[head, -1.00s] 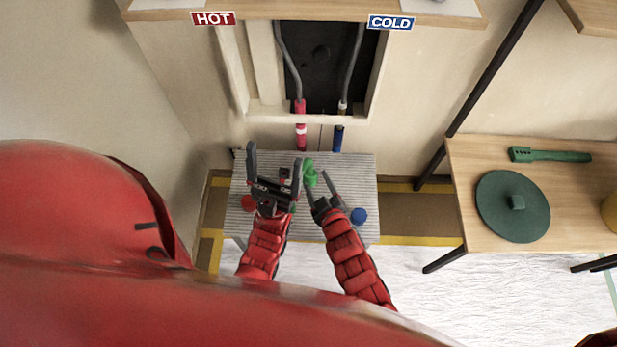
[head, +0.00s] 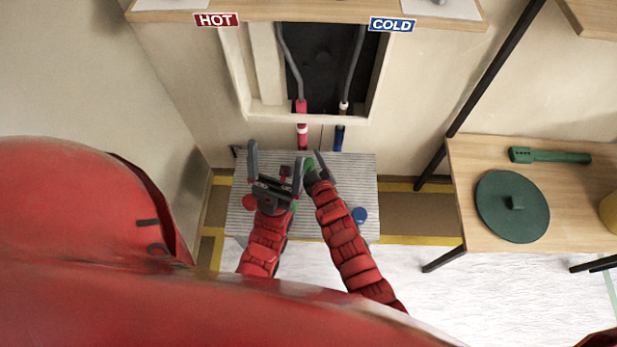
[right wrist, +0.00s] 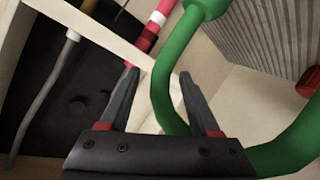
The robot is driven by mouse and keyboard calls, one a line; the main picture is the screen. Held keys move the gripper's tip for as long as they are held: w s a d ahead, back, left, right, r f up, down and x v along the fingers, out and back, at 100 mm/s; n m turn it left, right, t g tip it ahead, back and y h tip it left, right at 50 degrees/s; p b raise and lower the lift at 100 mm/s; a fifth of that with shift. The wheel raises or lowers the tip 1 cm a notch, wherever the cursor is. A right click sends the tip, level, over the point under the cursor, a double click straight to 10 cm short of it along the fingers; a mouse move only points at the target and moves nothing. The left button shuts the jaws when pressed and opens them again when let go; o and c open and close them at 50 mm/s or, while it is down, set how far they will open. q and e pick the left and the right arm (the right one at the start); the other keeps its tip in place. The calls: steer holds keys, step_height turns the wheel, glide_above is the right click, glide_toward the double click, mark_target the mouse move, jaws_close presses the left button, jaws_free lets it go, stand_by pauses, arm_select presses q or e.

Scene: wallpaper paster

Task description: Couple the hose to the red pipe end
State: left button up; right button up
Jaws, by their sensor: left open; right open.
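The red pipe end (head: 302,136), with a white band, hangs below the wall recess; it also shows in the right wrist view (right wrist: 151,32). The green hose (right wrist: 290,150) curves through the right wrist view, and part of it lies in the gap between my right fingers. In the head view the hose is mostly hidden by my grippers. My right gripper (head: 315,161) is open at the hose, below the pipes; its fingers (right wrist: 158,76) point toward the recess. Whether they touch the hose I cannot tell. My left gripper (head: 276,157) is open over the ribbed platform, left of the right one.
A blue pipe (head: 340,137) hangs right of the red one. The ribbed platform (head: 362,180) carries a red disc (head: 249,202) and a blue disc (head: 359,215). A wooden table (head: 465,190) with a green lid (head: 513,225) stands at the right.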

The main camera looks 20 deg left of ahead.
jaws_close()
stand_by(0.3)
stand_by(1.1)
